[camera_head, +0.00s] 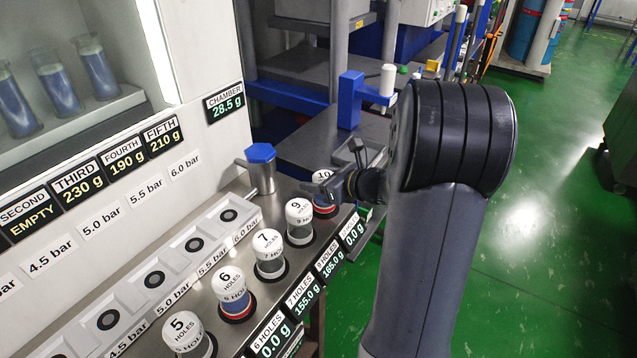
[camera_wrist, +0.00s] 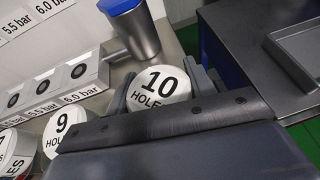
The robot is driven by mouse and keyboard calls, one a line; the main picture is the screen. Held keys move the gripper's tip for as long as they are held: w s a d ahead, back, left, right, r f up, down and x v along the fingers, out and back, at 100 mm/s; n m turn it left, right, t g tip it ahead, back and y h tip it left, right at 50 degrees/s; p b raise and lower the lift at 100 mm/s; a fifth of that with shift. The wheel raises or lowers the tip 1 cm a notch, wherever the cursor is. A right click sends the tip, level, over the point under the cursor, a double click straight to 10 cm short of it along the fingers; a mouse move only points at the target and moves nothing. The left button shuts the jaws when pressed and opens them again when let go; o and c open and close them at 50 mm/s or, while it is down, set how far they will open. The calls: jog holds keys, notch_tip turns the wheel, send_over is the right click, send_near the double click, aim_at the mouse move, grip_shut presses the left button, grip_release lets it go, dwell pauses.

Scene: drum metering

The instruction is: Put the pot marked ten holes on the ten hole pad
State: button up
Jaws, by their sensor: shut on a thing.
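The pot marked ten holes (camera_wrist: 158,90) has a white lid reading "10 HOLES" and sits between the fingers of my gripper (camera_wrist: 160,94) in the wrist view. In the head view the pot (camera_head: 322,177) is at the far end of the pot row, partly covered by my gripper (camera_head: 339,187). My gripper is shut on it. Blue and red show low under it, at the row's end spot. The ten hole pad itself is hidden there; I cannot tell whether the pot touches it. The display beside that spot (camera_head: 353,233) reads 0.0 g, its label partly hidden.
Pots marked 9 (camera_head: 299,221), 7 (camera_head: 270,253), 6 (camera_head: 232,293) and 5 (camera_head: 186,335) line the bench. The 9 pot (camera_wrist: 70,128) is close to my left finger. A steel cup with a blue lid (camera_head: 260,168) stands behind. Pressure-labelled sockets (camera_head: 194,245) run alongside.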

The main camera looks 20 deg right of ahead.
jog(key=shift+f, duration=0.2)
jog(key=shift+f, duration=0.25)
jog(key=o, duration=1.2)
jog(key=shift+r, duration=0.1)
jog(key=shift+s+d+r, duration=0.1)
jog(key=shift+s+r, duration=0.05)
jog(key=shift+r, duration=0.1)
jog(key=v, duration=1.1)
jog(key=shift+s+d, duration=0.15)
jog(key=shift+s, duration=0.15)
